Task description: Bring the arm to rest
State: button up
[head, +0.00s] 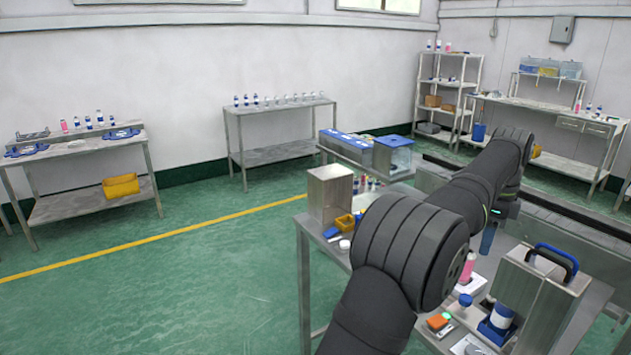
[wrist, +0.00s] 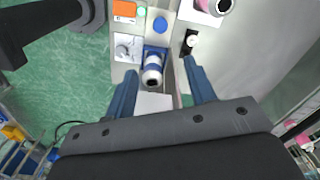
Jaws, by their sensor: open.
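My gripper (wrist: 159,66) is open in the wrist view, its two blue fingers apart. A white and blue can (wrist: 152,76) in a blue holder (wrist: 157,53) appears between and beyond the fingers; I see no contact. In the head view my arm reaches over the workbench, and a blue finger of my gripper (head: 488,240) points down behind the steel press box (head: 538,285) with its blue handle. The same can (head: 502,315) stands in its holder at the front of that box. The rest of my gripper is hidden by my arm.
Open green floor lies left of the bench.

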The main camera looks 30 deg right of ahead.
aim_at(467, 299)
jog(key=shift+f, duration=0.1)
notch_tip(467, 299, down, 17)
jog(key=shift+w+f, duration=0.15)
jog(key=shift+w, duration=0.1)
dwell(0.3)
notch_tip(467, 299, up, 18)
notch_tip(467, 299, down, 18)
jog(key=shift+f, duration=0.2)
jog(key=w, duration=1.2)
jog(key=shift+r, duration=0.2)
notch_tip(467, 299, up, 18)
jog(key=shift+a+f+n, duration=0.15)
jog(key=shift+n, duration=0.15)
